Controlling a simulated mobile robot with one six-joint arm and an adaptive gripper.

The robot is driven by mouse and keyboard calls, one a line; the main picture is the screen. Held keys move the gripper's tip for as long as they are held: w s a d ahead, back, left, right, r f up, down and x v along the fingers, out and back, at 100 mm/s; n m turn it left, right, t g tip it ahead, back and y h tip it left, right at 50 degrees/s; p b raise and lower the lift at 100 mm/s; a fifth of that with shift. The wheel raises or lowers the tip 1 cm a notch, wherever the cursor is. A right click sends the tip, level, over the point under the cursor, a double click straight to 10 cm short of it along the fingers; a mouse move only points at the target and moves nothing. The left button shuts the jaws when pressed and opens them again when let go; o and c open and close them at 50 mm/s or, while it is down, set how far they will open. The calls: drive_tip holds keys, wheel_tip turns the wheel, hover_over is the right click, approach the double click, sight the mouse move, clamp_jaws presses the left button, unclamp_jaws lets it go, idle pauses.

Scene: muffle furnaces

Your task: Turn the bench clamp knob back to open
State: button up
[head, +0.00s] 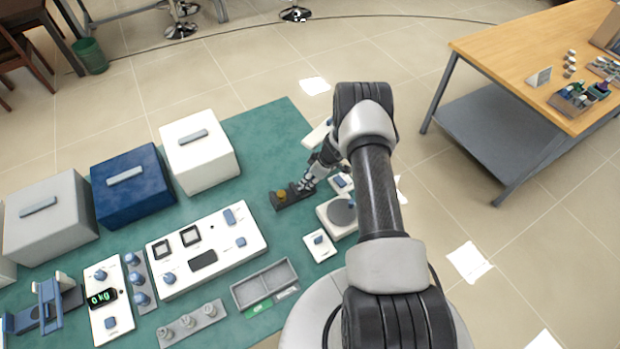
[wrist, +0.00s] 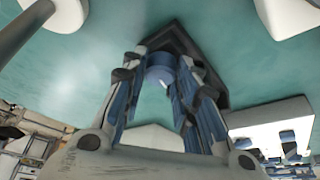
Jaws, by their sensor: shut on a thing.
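The bench clamp (head: 279,204) is a small dark block on the green bench top, near the middle of the head view, with a brass-coloured piece (head: 281,196) on it. My gripper (head: 302,190) reaches down to its right end. In the wrist view, my gripper (wrist: 160,88) has its two fingers on either side of a blue round knob (wrist: 160,73), shut on it. The dark clamp body (wrist: 190,58) shows behind the fingers. The fingers hide the knob's sides, and its turn angle cannot be read.
A round-topped white device (head: 338,214) and a small white switch box (head: 319,246) stand close to the right of the clamp. A grey tray (head: 264,284) lies in front. Furnace boxes (head: 200,150) stand at left. Bare bench lies between them and the clamp.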

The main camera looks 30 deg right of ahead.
drive_tip(key=shift+w+r, duration=0.1)
drive_tip(key=o, duration=1.1)
drive_tip(key=shift+c, duration=0.2)
drive_tip(key=shift+a+m+h+p, duration=0.1)
drive_tip(key=shift+m+h+p, duration=0.3)
drive_tip(key=shift+m+p, duration=0.75)
drive_tip(key=m+t+h, duration=0.1)
drive_tip(key=m, duration=0.2)
drive_tip(key=shift+a+m+p, duration=0.1)
drive_tip(key=shift+m+p, duration=0.25)
drive_tip(key=m+h+b, duration=0.1)
drive_tip(key=m+b, duration=0.1)
drive_tip(key=b, duration=0.2)
drive_tip(key=shift+f, duration=0.4)
drive_tip(key=b, duration=0.3)
drive_tip(key=shift+m+h, duration=0.3)
drive_tip(key=shift+m, duration=0.1)
drive_tip(key=m+h+b, duration=0.1)
drive_tip(key=m+b, duration=0.1)
drive_tip(key=b, duration=0.9)
drive_tip(key=shift+a+m+b, duration=0.1)
drive_tip(key=shift+m+b, duration=0.2)
drive_tip(key=shift+m, duration=0.1)
